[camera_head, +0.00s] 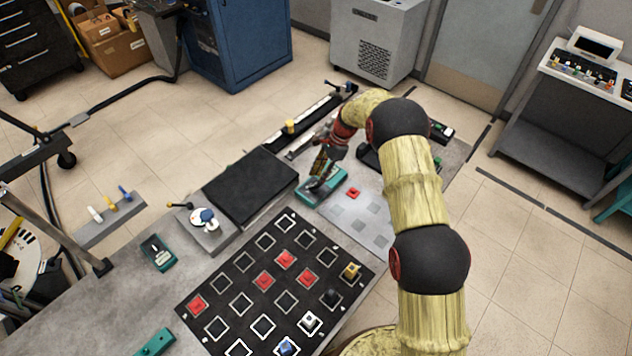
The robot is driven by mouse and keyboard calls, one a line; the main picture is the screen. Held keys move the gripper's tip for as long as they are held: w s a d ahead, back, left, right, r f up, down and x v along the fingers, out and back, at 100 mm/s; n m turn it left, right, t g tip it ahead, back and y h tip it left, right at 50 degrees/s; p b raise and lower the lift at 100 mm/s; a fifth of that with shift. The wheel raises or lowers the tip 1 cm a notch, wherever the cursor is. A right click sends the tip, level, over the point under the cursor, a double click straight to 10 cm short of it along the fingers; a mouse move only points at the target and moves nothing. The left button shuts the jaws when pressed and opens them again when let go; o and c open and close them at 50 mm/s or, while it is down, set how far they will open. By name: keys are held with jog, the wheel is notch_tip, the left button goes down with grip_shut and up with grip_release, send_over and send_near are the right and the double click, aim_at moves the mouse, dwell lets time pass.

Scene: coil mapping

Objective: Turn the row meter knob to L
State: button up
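My gripper (318,174) points down at a teal box (334,181) near the middle of the table. Its fingers are small and partly in shadow, so I cannot tell whether they are open or shut, or whether they touch the box. A knob on this box is not clear, as the gripper covers part of its top. A second teal device (158,253) with a dark face lies at the left of the table. No label tells me which is the row meter, and no L mark can be read.
A black grid board (243,301) holds red blocks and several coloured pieces. A black pad (250,186) lies left of my gripper. A red block (353,193) rests on a pale panel (365,222). A dark rail (303,122) with a yellow slider lies behind.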

jog(key=v, duration=0.7)
jog(key=shift+d+r, duration=0.2)
jog(key=shift+r, duration=0.1)
jog(key=s+d+f+n+g, duration=0.1)
jog(key=s+d+f+n, duration=0.15)
jog(key=s+n, duration=0.3)
jog(key=s+d+r+n+t+h+b, duration=0.1)
jog(key=s+d+r+n+t+b, duration=0.1)
jog(key=s+r, duration=0.5)
jog(key=s+d+r+n+t+h+b, duration=0.1)
jog(key=s+d+r+n+t+b, duration=0.2)
jog(key=s, duration=1.5)
jog(key=s+d+r+n+t+h+b, duration=0.2)
jog(key=s+r+n+b, duration=0.2)
jog(key=s+r, duration=0.8)
jog(key=shift+s+d+r+t+b, duration=0.35)
jog(key=shift+s+b, duration=0.45)
jog(key=shift+b, duration=0.6)
jog(key=shift+a, duration=0.1)
